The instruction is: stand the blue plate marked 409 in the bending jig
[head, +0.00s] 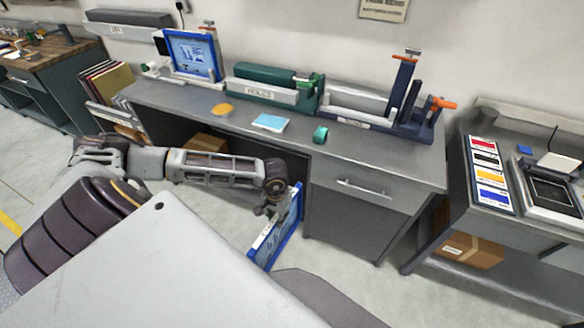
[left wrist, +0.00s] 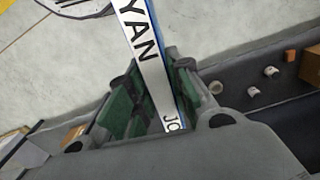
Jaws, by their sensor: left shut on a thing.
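A blue-framed plate (head: 285,235) hangs tilted in front of the bench, below its top. My left gripper (head: 270,204) is shut on its upper edge. In the left wrist view the plate shows edge-on as a white strip (left wrist: 143,40) with blue borders and the letters "YAN", between the green finger pads of my left gripper (left wrist: 155,108). I cannot read the number 409 on it. A navy fixture (head: 400,118) with an upright post and orange handles stands on the right of the bench; its label is too small to read, so I cannot tell whether it is the bending jig.
The bench (head: 345,160) also bears a green machine (head: 270,85), an upright blue-framed panel (head: 190,55), a light-blue pad (head: 270,122), an orange disc (head: 222,109) and a green roll (head: 320,134). A side table (head: 495,215) stands at the right. A cardboard box (head: 470,249) lies below.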

